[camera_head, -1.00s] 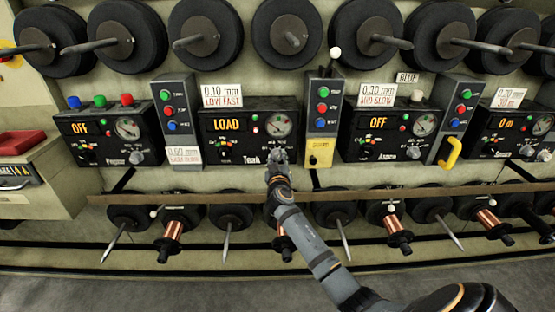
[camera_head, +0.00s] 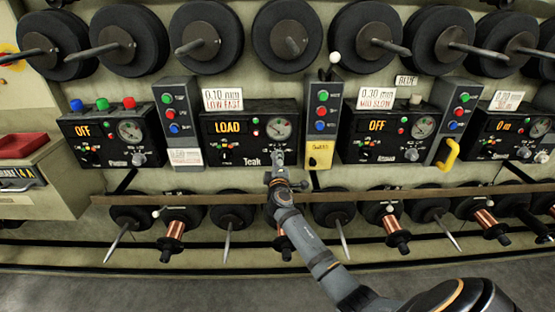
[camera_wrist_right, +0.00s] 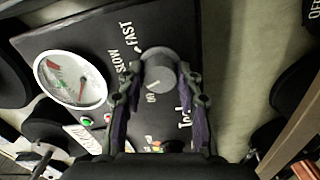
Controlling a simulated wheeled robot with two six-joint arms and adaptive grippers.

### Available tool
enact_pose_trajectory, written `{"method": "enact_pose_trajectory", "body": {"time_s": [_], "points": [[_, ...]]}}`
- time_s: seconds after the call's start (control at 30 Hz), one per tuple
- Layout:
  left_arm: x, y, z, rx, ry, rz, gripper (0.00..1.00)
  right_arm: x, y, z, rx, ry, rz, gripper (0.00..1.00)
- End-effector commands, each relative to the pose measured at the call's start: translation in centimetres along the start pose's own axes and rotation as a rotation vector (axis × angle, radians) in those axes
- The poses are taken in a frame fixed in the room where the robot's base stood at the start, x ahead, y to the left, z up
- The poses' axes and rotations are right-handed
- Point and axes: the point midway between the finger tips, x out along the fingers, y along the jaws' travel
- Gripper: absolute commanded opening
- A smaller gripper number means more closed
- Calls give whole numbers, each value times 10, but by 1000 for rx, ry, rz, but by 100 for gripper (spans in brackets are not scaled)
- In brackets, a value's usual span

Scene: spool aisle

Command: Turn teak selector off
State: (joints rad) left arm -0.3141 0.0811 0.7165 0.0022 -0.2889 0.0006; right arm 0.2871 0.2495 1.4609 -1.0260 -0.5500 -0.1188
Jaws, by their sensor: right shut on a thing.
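The Teak panel (camera_head: 207,130) is a black box in the middle of the head view, with a display reading LOAD and a round gauge (camera_head: 279,129). The Teak selector (camera_head: 225,155), a small dark knob with coloured marks, is at its lower left; its setting is too small to read. My right gripper (camera_head: 279,158) is at the panel's lower right. In the right wrist view its fingers (camera_wrist_right: 159,78) are shut around a round grey knob (camera_wrist_right: 157,62) with marks 00, SLOW and FAST. My left gripper is not in view.
Similar panels stand left (camera_head: 70,142) and right (camera_head: 352,142). Button boxes (camera_head: 176,130) and a yellow-based lever box (camera_head: 320,155) flank the Teak panel. Black spools (camera_head: 287,30) hang above. A brown rail (camera_head: 150,199) and several spindles run below.

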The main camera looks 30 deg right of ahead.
Motion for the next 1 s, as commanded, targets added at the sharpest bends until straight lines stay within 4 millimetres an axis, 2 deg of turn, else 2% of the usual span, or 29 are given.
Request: {"method": "enact_pose_trajectory", "body": {"time_s": [0.3, 0.6, 1.0], "points": [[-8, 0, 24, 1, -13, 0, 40, 0, 0, 0, -282, 0, -3, 3], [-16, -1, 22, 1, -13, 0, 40, 0, -1, 0, -474, 1, -3, 3], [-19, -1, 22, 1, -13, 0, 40, 0, -3, 0, -572, 1, -3, 3]]}}
